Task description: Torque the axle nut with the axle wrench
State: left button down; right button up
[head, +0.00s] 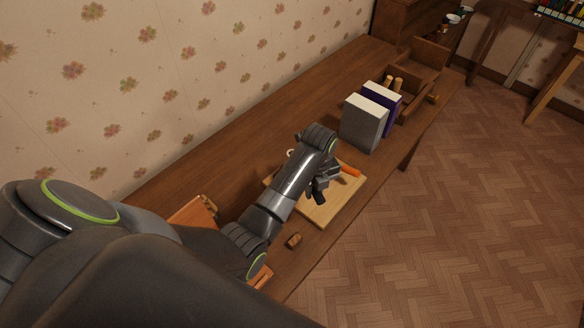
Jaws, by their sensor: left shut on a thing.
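My left arm reaches across the wooden bench, and my left gripper (319,190) is low over a light wooden board (338,205). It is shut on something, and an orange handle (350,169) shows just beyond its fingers. This looks like the axle wrench, though its head is hidden by my gripper and wrist. I cannot make out the axle nut; my arm covers part of the board. A small pale curved thing (290,153) shows behind my forearm. My right gripper is not in view.
A grey-white book or box (363,124) and a purple one (383,106) stand beyond the board. A wooden crate (421,78) is farther back. A small brown block (294,241) lies near the bench's front edge. The floor at right is clear.

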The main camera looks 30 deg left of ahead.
pick_arm(q)
jog(key=shift+r, duration=1.65)
